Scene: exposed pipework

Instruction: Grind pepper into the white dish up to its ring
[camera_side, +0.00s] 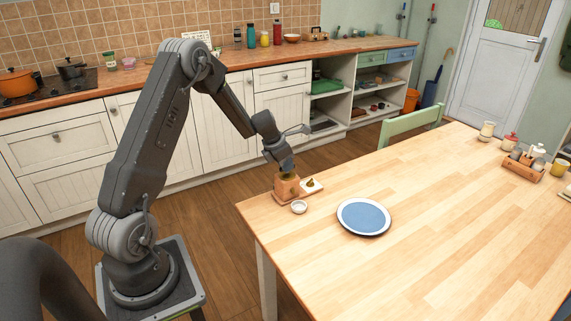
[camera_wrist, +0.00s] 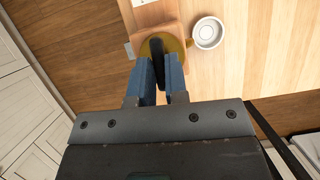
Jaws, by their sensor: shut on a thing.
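A wooden pepper mill (camera_side: 287,187) with a brass-coloured top (camera_wrist: 176,44) stands on a wooden board at the table's near left corner. My gripper (camera_side: 286,169) is directly above the mill, pointing down. In the wrist view, its two blue fingers (camera_wrist: 158,68) are shut on the dark handle (camera_wrist: 157,50) over the brass top. The small white dish (camera_side: 299,207) stands on the table just in front of the mill. It also shows in the wrist view (camera_wrist: 208,33), to the right of the mill. Its inside looks pale; the ring and any pepper level are too small to tell.
A small white tray (camera_side: 314,188) with a yellowish item lies right of the mill. A blue plate with a white rim (camera_side: 345,223) lies farther right. A wooden caddy (camera_side: 522,169) with jars is at the far right. The table's middle is clear.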

